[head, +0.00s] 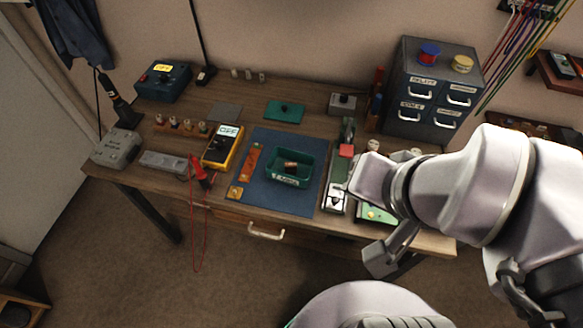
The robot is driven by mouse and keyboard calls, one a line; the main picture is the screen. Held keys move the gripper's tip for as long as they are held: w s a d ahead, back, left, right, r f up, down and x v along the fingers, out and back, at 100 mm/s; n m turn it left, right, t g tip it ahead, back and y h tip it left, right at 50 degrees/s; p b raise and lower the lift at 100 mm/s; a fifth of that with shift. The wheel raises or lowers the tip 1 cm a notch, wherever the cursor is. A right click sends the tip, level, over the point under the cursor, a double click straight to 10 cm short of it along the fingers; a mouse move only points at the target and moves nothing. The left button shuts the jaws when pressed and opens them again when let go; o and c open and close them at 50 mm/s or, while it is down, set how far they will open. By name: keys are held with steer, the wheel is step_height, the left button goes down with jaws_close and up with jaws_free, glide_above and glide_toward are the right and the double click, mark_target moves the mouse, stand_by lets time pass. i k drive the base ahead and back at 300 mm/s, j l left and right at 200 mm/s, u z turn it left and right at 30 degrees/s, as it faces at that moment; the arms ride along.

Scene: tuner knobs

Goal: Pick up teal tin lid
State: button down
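The teal tin lid (284,111) lies flat near the back middle of the workbench, with a small dark knob on its top. An open teal tin (289,181) with a pale label on its front stands on the blue mat, and a brown cylindrical part (291,165) lies in it. My gripper (384,256) shows in part below my arm, in front of the bench's right front edge. It is well apart from the lid, and whether its fingers are open is hard to see.
A yellow multimeter (222,147) stands left of the blue mat (286,205). A grey plate (224,113) lies left of the lid, and a small grey box (343,104) stands to its right. A drawer cabinet (430,90) fills the back right. Bare bench surrounds the lid.

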mark_target(279, 111)
steer(key=i+j+z, duration=0.25)
steer(key=j, duration=0.5)
steer(key=i+j+z, duration=0.1)
steer(key=j+z, duration=0.2)
steer(key=j, duration=0.45)
steer(key=j+z, duration=0.25)
steer(key=j, duration=0.55)
